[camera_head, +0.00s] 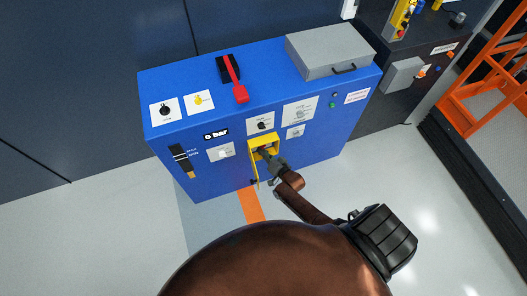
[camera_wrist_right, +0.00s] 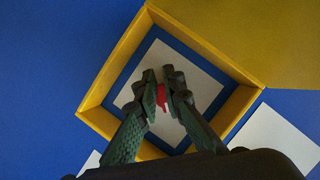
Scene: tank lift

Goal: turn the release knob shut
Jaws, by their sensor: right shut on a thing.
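The red release knob (camera_wrist_right: 161,97) sits on a white plate inside a yellow guard box (camera_wrist_right: 111,61) in the right wrist view. My right gripper (camera_wrist_right: 162,78) reaches into the box, its two fingers shut on the knob from both sides. The fingers hide most of the knob, and its turned position cannot be told. In the head view the yellow box (camera_head: 253,144) is on the front of the blue cabinet (camera_head: 220,180), its cover open, and my right gripper (camera_head: 268,154) is at its opening. The knob is hidden there. My left gripper is not in view.
Other knobs and plates surround the box, including a white knob (camera_head: 222,153) and a black knob (camera_head: 262,125). A red lever (camera_head: 236,82) and a grey lidded box (camera_head: 326,52) are on top. An orange frame (camera_head: 490,75) stands right.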

